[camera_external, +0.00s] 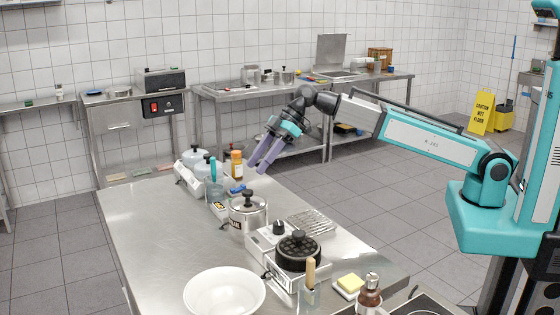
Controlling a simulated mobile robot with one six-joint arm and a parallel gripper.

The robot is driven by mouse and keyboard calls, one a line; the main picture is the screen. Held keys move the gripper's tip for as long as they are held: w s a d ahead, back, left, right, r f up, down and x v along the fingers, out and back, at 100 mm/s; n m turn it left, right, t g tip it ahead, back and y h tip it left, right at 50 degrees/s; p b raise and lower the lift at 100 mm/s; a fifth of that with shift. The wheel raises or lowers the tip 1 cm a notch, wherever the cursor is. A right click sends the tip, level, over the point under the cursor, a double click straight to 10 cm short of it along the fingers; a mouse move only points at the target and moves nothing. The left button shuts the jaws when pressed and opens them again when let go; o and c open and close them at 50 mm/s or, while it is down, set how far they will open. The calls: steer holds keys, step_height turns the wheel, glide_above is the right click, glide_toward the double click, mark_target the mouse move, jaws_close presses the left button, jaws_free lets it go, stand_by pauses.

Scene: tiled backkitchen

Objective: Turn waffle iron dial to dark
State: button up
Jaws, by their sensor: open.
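The waffle iron (298,253) stands on the near part of the steel table. It has a round black ridged top with a black knob and a pale base. A black dial-like knob (279,227) sits on the pale housing just behind and left of the round top. Its markings are too small to read. My gripper (257,168) has two purple fingers, spread apart and empty, pointing down and left. It hangs in the air above the table's far part, well behind the waffle iron and touching nothing visible.
A steel pot (248,218) stands left of the waffle iron, and a wire rack (312,223) lies behind it. A white bowl (225,293), a brown bottle (369,296) and a yellow sponge (350,283) are in front. The table's left side (150,225) is clear.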

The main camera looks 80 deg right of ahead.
mark_target(279, 222)
steer(key=s+a+r+n+g+h+p, duration=0.2)
steer(key=s+a+r+n+g+p, duration=0.2)
steer(key=s+a, duration=0.8)
steer(key=shift+s+a+r+n, duration=0.4)
steer(key=shift+a+n, duration=0.2)
steer(key=shift+n, duration=0.1)
steer(key=shift+f, duration=0.1)
steer(key=shift+p+x, duration=1.7)
steer(key=shift+x, duration=5.15)
steer(key=shift+s, duration=0.1)
steer(key=shift+c, duration=0.5)
steer(key=c, duration=0.9)
steer(key=shift+c, duration=0.2)
